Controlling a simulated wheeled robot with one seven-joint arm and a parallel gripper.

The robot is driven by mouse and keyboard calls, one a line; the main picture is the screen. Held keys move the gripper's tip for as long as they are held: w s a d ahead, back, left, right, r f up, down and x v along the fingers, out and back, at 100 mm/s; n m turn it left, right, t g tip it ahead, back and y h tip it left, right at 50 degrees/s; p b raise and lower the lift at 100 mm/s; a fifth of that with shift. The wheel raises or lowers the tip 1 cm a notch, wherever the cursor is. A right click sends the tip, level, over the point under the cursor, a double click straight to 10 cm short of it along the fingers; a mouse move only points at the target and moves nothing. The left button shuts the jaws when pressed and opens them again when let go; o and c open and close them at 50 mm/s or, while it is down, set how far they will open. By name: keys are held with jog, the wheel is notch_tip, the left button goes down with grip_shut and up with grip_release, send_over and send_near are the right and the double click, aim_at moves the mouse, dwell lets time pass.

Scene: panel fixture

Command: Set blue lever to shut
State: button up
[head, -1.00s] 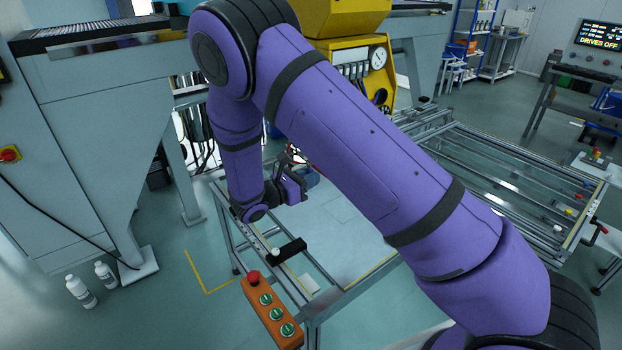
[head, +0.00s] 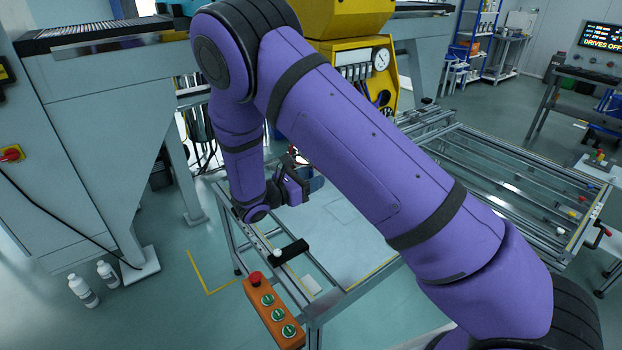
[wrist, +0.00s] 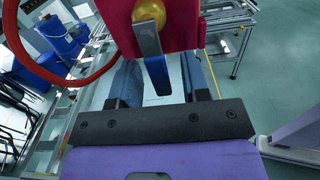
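In the wrist view the blue lever (wrist: 155,62) hangs down from a round brass-coloured pivot on a red panel (wrist: 186,28). Its upper part looks grey and its lower end is blue. My gripper (wrist: 164,68) is open, with one dark finger to the left of the lever and one to the right. Gaps show on both sides, so the fingers do not appear to press on it. Exact depth between lever and fingers is hard to tell. In the head view my gripper (head: 293,183) is partly visible beyond my arm, and the lever cannot be made out there.
A red ring (wrist: 83,78) curves close on the left in the wrist view, with blue buckets (wrist: 62,36) behind it. In the head view an orange button box (head: 272,314) and a black block (head: 290,251) sit at the frame table's near left edge.

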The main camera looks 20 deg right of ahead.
jog(key=shift+a, duration=0.1)
jog(key=v, duration=1)
jog(key=shift+a, duration=0.3)
jog(key=shift+s, duration=0.1)
jog(key=shift+r, duration=0.1)
jog(key=s+d+r+m+g+y, duration=0.3)
jog(key=s+d+r+m+y, duration=0.25)
jog(key=d+r, duration=0.35)
jog(key=s+d+r+m+g+y, duration=0.4)
jog(key=s+d+r+m, duration=0.2)
jog(key=r, duration=0.4)
jog(key=s+d+r+m+t+y, duration=0.2)
jog(key=s+r+m+t+y, duration=0.1)
jog(key=s, duration=0.6)
jog(key=s+d+r+m+t+y, duration=0.1)
jog(key=s+r+m+t+y, duration=0.2)
jog(key=s+r+m, duration=0.4)
jog(key=s+y, duration=0.1)
jog(key=s, duration=0.2)
jog(key=shift+d+t+y, duration=0.35)
jog(key=shift+t, duration=0.05)
